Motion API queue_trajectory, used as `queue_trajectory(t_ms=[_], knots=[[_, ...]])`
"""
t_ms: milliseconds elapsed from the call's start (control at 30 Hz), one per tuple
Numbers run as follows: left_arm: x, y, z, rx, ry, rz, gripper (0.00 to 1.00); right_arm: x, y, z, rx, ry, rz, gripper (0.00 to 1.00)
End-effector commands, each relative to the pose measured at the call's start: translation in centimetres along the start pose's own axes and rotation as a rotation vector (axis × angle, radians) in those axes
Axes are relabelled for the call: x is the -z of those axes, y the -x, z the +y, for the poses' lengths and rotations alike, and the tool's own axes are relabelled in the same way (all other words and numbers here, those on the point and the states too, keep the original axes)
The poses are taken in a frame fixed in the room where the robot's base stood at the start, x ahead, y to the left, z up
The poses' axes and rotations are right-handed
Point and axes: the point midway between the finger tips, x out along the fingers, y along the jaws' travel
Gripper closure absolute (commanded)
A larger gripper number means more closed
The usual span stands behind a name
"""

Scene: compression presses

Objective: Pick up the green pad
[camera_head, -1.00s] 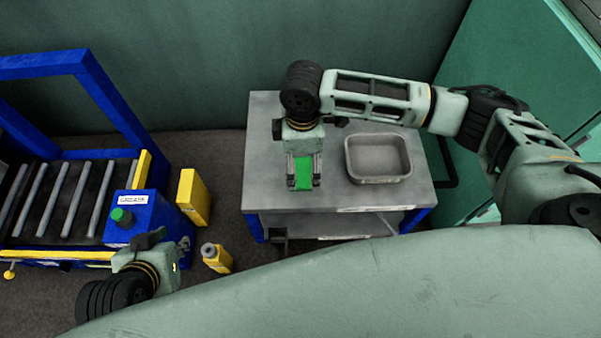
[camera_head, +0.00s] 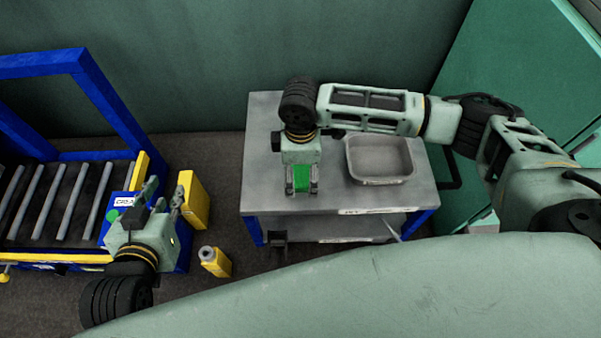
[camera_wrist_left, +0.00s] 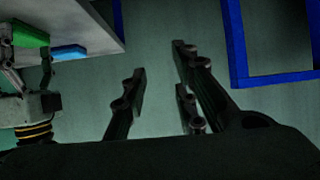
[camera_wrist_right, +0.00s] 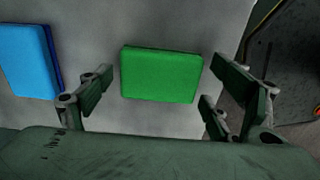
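The green pad (camera_head: 302,180) lies on the grey cart top near its front edge. In the right wrist view the pad (camera_wrist_right: 161,74) appears as a flat rectangle between the spread fingers, with gaps on both sides. My right gripper (camera_head: 302,188) is open and points at the pad from above, its fingers on either side in the head view. Contact with the pad is not visible. My left gripper (camera_head: 163,192) is open and empty, left of the cart near the blue roller frame. The green pad (camera_wrist_left: 30,33) also shows in the left wrist view.
A blue pad (camera_wrist_right: 28,62) lies left of the green pad in the right wrist view. A metal tray (camera_head: 380,181) sits at the cart's right. A yellow box (camera_head: 194,200) and yellow bottle (camera_head: 216,263) stand left of the cart (camera_head: 264,120).

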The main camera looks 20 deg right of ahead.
Motion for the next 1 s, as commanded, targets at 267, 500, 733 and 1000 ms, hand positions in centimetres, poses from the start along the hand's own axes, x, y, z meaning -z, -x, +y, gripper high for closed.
queue_trajectory(t_ms=[267,500,733,1000], knots=[[0.0,0.0,0.0,0.000,0.000,-0.001,0.74,0.0,0.0,0.0,0.000,0.000,0.000,0.44],[-0.1,0.0,0.0,0.000,0.000,-0.002,0.74,0.0,0.0,0.0,0.000,0.000,0.000,0.47],[-1.2,0.3,-0.2,0.005,0.001,-0.061,0.74,0.0,0.7,0.0,0.000,0.000,0.001,0.47],[-6.4,2.6,-0.9,0.019,0.004,-0.317,0.74,0.1,3.4,0.0,-0.001,0.000,0.002,0.47]])
